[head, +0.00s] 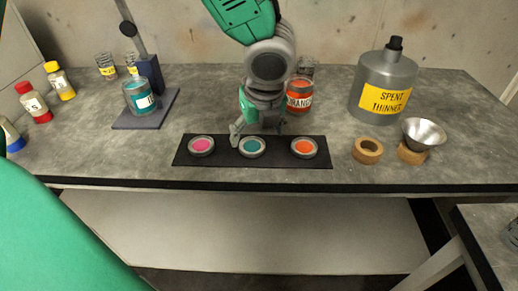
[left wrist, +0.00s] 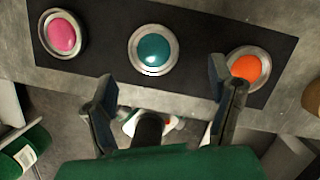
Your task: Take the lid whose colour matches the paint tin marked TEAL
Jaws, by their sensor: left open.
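Three round lids with grey rims lie in a row on a black mat (head: 224,159): a pink lid (head: 201,146), a teal lid (head: 252,147) and an orange lid (head: 303,147). In the left wrist view the teal lid (left wrist: 153,50) is in the middle, ahead of the fingers. My left gripper (left wrist: 165,95) is open and empty. In the head view my left gripper (head: 257,132) is just behind the teal lid, apart from it as far as I can tell. A teal paint tin (head: 138,97) stands on a dark stand at the left; its label is partly readable.
An orange tin (head: 299,97) stands behind my gripper. Small bottles (head: 34,102) stand at the left. The bench front edge lies just before the mat.

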